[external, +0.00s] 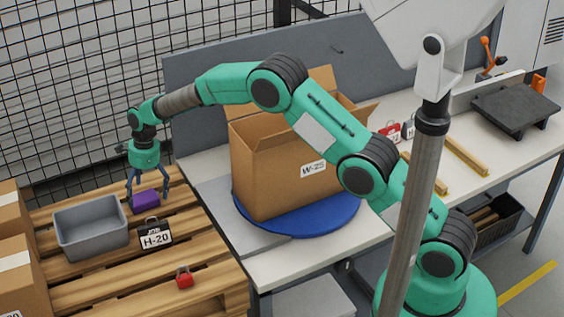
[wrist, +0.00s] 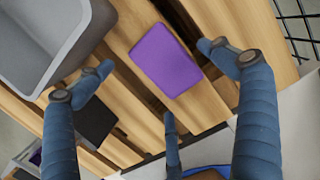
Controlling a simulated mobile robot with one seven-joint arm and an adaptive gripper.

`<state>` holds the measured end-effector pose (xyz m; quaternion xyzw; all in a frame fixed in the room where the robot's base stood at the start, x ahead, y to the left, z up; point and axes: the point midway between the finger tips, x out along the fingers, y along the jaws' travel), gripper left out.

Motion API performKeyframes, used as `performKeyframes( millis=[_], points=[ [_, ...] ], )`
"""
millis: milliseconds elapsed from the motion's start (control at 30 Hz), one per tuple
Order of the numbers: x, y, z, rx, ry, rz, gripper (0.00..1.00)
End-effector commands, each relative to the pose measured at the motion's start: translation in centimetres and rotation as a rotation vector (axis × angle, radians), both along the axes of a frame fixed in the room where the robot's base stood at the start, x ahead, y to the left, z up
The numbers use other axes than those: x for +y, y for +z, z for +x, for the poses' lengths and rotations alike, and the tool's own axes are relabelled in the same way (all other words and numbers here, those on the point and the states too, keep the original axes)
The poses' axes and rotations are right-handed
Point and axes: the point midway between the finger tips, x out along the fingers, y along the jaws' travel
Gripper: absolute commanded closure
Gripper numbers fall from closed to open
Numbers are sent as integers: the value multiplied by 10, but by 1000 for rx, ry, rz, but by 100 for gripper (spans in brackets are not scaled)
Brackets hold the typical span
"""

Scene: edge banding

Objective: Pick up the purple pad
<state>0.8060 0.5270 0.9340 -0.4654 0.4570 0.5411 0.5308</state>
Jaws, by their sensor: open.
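The purple pad (external: 146,201) lies on the wooden pallet, beside the grey bin. In the wrist view the purple pad (wrist: 165,60) lies flat on the slats, fully visible on top. My gripper (external: 147,197) points down over the pad, its fingers spread on either side of it. In the wrist view my gripper (wrist: 157,85) is open, with blue-grey fingers apart and nothing between them but the pad below. I cannot tell whether any fingertip touches the pad.
The grey bin (external: 91,228) stands close left of the pad. A cardboard box (external: 270,176) stands on a blue turntable (external: 300,226) to the right. Wire mesh is behind.

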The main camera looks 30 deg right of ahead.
Motion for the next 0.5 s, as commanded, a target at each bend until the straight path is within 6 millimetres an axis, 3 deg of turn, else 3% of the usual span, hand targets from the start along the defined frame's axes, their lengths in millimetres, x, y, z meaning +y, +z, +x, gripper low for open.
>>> performKeyframes(
  millis=[200, 500],
  points=[
    [4, -25, 0, 1, 0, 0, 6],
    [5, -30, 1, -1, 0, 1, 6]
  ],
)
